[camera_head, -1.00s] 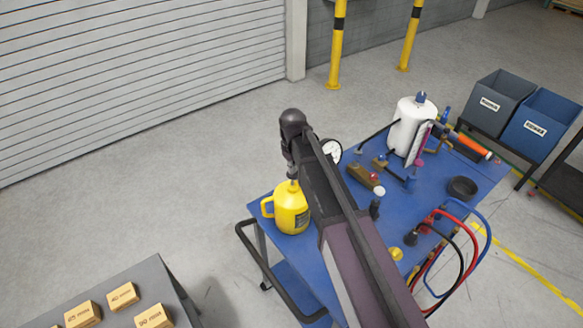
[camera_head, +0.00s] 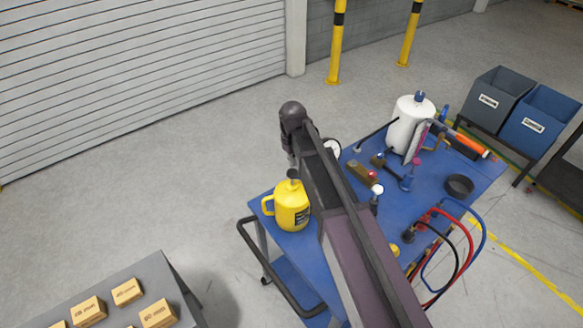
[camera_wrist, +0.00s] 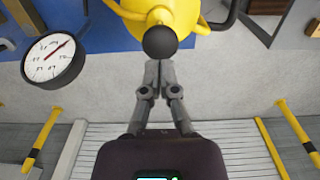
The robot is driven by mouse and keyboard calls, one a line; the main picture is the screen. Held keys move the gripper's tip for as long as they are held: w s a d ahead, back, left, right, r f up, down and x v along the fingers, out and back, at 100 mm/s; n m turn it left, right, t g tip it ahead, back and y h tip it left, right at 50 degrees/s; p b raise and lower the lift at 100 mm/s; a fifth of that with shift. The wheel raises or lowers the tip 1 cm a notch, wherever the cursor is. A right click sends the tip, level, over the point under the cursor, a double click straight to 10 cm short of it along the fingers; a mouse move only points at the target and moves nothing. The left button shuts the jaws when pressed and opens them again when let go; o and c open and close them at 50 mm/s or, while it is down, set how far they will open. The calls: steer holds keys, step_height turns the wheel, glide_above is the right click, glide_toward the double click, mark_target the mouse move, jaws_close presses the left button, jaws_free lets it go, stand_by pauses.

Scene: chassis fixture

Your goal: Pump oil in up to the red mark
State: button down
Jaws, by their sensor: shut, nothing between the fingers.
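A yellow oil can (camera_head: 291,207) with a side handle stands on the near left corner of the blue cart top (camera_head: 330,240). A dark round knob (camera_head: 292,174) sits on top of it. In the wrist view the knob (camera_wrist: 160,42) hides part of the yellow can (camera_wrist: 180,15). My gripper (camera_wrist: 158,64) is shut and empty, with its fingertips at the knob's edge. In the head view my gripper (camera_head: 291,162) is just above the knob; I cannot tell if they touch. A red mark cannot be made out clearly.
A round white-faced gauge (camera_wrist: 52,56) is left of my gripper in the wrist view. A white tank (camera_head: 408,124), brass fittings (camera_head: 362,173), a black ring (camera_head: 459,186) and hoses (camera_head: 470,245) crowd the cart's right side. Small boxes (camera_head: 88,311) lie on a grey table.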

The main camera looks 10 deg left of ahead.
steer(key=shift+r+p, duration=1.55)
steer(key=shift+r, duration=0.35)
steer(key=shift+d+f+b, duration=0.25)
steer(key=shift+f+b, duration=0.05)
steer(key=s+d+f+m+b, duration=0.3)
steer(key=d+f+b, duration=0.4)
steer(key=d, duration=0.3)
steer(key=s+d+f+m+b, duration=0.3)
steer(key=s+d+f+b, duration=0.2)
steer(key=d, duration=0.6)
steer(key=s+d+f+m+b, duration=0.3)
steer(key=s+d+f+b, duration=0.2)
steer(key=d+f+b, duration=0.4)
steer(key=shift+d+f+m, duration=0.15)
steer(key=shift+d+m, duration=0.15)
steer(key=shift+d, duration=0.5)
